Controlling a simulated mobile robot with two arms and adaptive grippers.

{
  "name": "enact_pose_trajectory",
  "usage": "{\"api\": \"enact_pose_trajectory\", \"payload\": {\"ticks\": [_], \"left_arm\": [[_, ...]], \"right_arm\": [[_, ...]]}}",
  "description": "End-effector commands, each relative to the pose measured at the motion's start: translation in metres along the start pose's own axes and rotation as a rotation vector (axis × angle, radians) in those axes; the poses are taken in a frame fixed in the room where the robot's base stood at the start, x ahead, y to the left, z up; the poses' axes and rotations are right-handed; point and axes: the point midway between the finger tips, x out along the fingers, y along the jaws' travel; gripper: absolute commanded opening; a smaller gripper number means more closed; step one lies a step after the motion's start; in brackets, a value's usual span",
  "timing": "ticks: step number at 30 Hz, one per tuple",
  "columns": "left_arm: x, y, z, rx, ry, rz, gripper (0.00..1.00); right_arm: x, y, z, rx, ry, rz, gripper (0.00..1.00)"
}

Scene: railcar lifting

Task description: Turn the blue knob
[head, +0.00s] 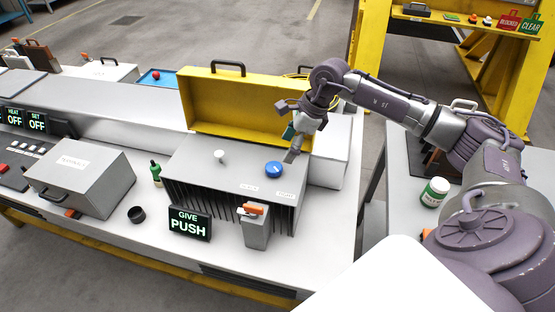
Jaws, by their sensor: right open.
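The blue knob (274,168) sits on the top face of a grey finned box (230,178) on the white bench. A white mark shows on the knob's top. My right gripper (292,153) is just right of the knob and a little above the box top. It points down and is open with nothing seen in it. I cannot tell whether a fingertip touches the box; it looks apart from the knob. My left gripper is not in view.
A white knob (219,156) stands left on the same box. A yellow open case (215,107) is behind it. In front are a "GIVE PUSH" display (190,223) and a grey box with an orange switch (256,228). A green bottle (156,173) stands left.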

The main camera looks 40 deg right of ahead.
Motion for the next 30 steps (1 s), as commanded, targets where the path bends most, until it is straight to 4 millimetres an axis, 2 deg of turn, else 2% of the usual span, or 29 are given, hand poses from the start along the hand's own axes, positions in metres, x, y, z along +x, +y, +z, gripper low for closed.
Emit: {"api": "enact_pose_trajectory", "payload": {"ticks": [1,6,12,16,24,30], "left_arm": [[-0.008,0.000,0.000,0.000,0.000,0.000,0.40],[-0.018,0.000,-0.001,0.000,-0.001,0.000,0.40],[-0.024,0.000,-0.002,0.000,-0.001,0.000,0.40],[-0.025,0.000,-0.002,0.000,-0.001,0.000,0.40],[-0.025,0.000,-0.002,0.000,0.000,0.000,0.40],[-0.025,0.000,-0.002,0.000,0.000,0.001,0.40]], "right_arm": [[0.009,0.001,0.002,0.001,0.001,0.005,0.74],[0.043,0.001,0.001,0.002,0.001,0.003,0.74],[0.068,0.000,0.001,0.002,0.000,0.001,0.74],[0.075,0.000,0.000,0.001,0.000,-0.001,0.74],[0.076,-0.001,0.000,0.001,0.000,-0.001,0.74],[0.076,-0.001,0.000,0.002,0.000,-0.001,0.41]]}}
